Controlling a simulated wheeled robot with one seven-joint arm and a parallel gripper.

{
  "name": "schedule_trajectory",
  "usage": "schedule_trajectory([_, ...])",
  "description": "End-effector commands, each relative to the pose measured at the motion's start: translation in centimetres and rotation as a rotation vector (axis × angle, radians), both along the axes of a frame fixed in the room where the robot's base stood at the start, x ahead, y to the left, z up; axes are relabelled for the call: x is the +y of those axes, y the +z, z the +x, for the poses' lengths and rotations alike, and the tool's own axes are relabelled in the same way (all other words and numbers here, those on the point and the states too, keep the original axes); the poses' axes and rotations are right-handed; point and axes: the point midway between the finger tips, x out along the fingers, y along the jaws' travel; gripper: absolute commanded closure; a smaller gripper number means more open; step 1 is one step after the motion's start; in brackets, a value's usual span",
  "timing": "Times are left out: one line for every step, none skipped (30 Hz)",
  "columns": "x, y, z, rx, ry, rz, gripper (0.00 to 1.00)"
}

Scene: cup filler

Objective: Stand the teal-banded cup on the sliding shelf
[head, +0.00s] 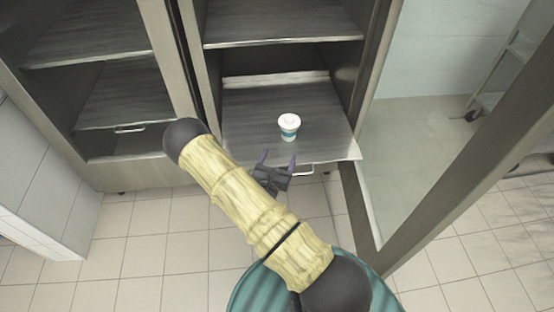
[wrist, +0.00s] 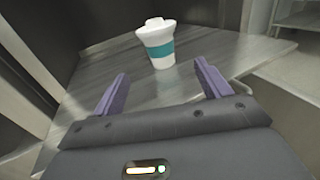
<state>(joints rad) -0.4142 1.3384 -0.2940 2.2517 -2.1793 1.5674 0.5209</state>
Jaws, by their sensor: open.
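The teal-banded cup (head: 288,126) is white with a lid and stands upright on the sliding shelf (head: 247,133), which sticks out of the cabinet. In the wrist view the cup (wrist: 156,44) stands beyond the fingertips, and the shelf (wrist: 190,75) lies under it. My gripper (head: 278,158) is at the shelf's front edge, in front of the cup. Its two purple fingers (wrist: 160,80) are spread apart with nothing between them, and they do not touch the cup.
An upper shelf (head: 283,28) is above and behind. The cabinet's side walls flank the shelf, and an open door (head: 452,145) with a metal frame stands at the right. The shelf around the cup is bare.

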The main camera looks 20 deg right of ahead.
Motion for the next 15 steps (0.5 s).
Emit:
schedule_trajectory([-0.2,0.3,-0.1,-0.005,-0.018,0.003,0.24])
schedule_trajectory([-0.5,0.6,-0.2,-0.009,-0.036,0.005,0.24])
schedule_trajectory([-1.0,1.2,-0.5,-0.016,-0.071,0.011,0.24])
schedule_trajectory([-1.4,1.7,-0.7,-0.023,-0.106,0.016,0.24])
schedule_trajectory([-2.0,2.3,-1.1,-0.031,-0.148,0.023,0.24])
schedule_trajectory([-2.7,3.2,-1.7,-0.042,-0.212,0.037,0.24])
schedule_trajectory([-3.4,3.9,-2.4,-0.052,-0.269,0.051,0.24])
schedule_trajectory([-4.0,4.6,-3.1,-0.062,-0.330,0.068,0.24])
schedule_trajectory([-4.8,5.5,-4.2,-0.074,-0.415,0.094,0.24])
schedule_trajectory([-5.3,6.2,-5.1,-0.085,-0.480,0.119,0.24])
schedule_trajectory([-5.8,6.8,-6.1,-0.094,-0.545,0.144,0.24])
schedule_trajectory([-6.3,7.4,-7.4,-0.106,-0.627,0.182,0.24])
schedule_trajectory([-6.5,7.9,-8.4,-0.114,-0.689,0.214,0.24])
schedule_trajectory([-6.7,8.2,-9.4,-0.123,-0.749,0.247,0.24])
schedule_trajectory([-6.8,8.7,-10.8,-0.135,-0.827,0.295,0.24])
